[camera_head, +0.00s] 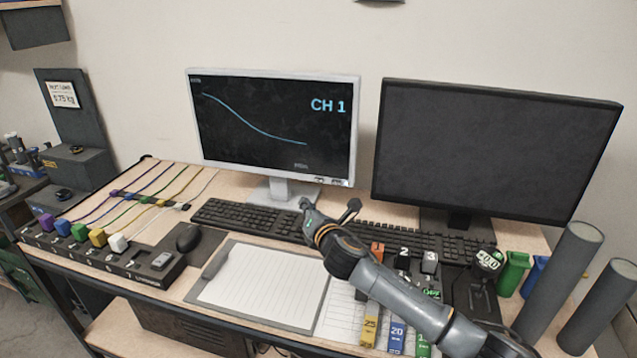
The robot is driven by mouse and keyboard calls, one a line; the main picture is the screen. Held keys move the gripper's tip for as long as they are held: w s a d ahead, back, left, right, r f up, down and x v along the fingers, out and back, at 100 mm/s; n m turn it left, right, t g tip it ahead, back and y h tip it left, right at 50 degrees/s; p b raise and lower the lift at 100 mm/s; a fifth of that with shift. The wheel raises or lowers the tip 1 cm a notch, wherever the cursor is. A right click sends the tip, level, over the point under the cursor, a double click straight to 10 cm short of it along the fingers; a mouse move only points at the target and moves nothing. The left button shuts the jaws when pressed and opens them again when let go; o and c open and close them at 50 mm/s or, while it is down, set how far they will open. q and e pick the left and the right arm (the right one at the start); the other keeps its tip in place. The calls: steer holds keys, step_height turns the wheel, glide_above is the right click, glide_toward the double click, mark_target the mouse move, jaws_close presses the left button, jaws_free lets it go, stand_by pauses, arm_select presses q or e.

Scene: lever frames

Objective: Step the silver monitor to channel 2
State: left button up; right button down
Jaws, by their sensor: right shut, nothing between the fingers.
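The silver monitor (273,173) stands at the back of the desk, left of centre. Its screen is lit and reads CH 1 with a falling blue curve. Small buttons (328,181) sit on its lower bezel at the right; their labels are too small to read. My right gripper (326,212) is shut and empty, in front of and below these buttons, over the keyboard, apart from the monitor. Its arm comes in from the lower right. My left gripper is out of view.
A black monitor (490,150) with a dark screen stands to the right. A keyboard (250,219), a clipboard (258,285) and a mouse (188,237) lie in front. Coloured plugs with cables (80,232) are at left. Numbered switches (404,256) and green and blue bins (513,272) are at right.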

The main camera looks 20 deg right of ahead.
mark_target(319, 180)
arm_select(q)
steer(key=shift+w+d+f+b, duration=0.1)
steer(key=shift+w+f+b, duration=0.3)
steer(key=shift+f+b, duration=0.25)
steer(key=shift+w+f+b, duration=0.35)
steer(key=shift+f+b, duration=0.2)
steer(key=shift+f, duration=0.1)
arm_select(e)
steer(key=w+d, duration=0.4)
steer(key=w, duration=0.2)
steer(key=shift+w+d, duration=0.3)
steer(key=shift+w, duration=0.05)
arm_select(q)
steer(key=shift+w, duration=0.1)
arm_select(e)
steer(key=shift+w+d, duration=0.1)
steer(key=shift+w, duration=0.05)
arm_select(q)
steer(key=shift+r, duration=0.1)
arm_select(e)
steer(key=shift+w+d, duration=0.1)
steer(key=shift+w, duration=0.1)
